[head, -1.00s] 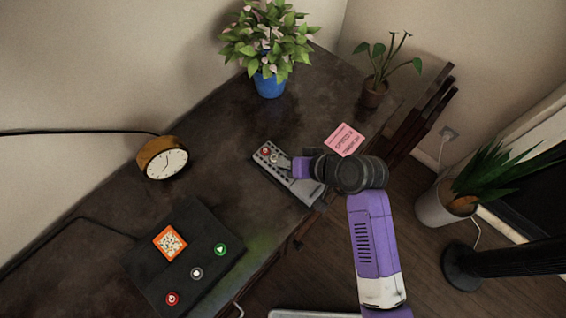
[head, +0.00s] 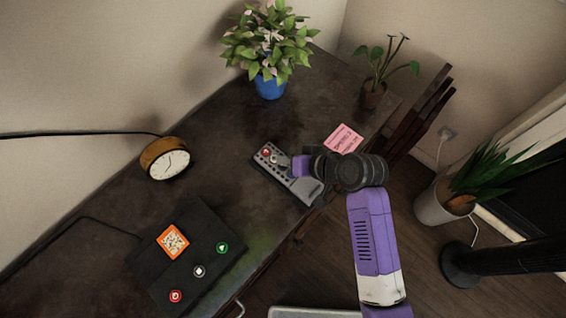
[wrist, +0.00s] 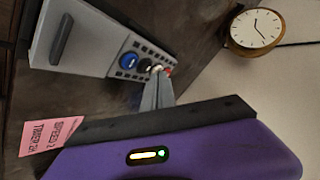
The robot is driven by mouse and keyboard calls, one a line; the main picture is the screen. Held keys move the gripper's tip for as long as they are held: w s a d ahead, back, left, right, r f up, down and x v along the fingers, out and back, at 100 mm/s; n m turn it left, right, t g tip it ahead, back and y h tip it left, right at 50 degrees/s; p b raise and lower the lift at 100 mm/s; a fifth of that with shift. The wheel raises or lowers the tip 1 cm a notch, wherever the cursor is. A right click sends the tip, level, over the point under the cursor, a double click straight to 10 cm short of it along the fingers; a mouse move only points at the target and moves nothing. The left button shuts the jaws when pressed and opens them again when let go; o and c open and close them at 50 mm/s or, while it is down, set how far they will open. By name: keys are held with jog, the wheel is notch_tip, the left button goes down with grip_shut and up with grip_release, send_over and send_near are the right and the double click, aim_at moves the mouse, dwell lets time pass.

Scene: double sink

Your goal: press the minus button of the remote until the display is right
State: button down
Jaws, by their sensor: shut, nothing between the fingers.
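The remote (head: 304,188) is grey with a dark button panel and lies on the dark desk. The wrist view shows the remote (wrist: 85,40) with a blue minus button (wrist: 129,60), a dark button beside it, and white and red buttons partly behind my fingers. My gripper (head: 281,163) is shut and empty, its fingers over the button end of the remote. In the wrist view the fingertips (wrist: 159,76) are close to the white and red buttons; I cannot tell whether they touch. A pink note (wrist: 52,136) appears to read "SPEED 2, TIMER 2H". No readable display shows.
A black pad (head: 190,262) with an orange-framed tile and red, white and green buttons lies front left. A clock (head: 165,160) stands behind it. A blue-potted plant (head: 270,85) and a small plant (head: 373,95) stand farther back. A black appliance (head: 510,262) stands at right.

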notch_tip(320, 180, up, 5)
jog(key=p, duration=0.4)
dwell(0.8)
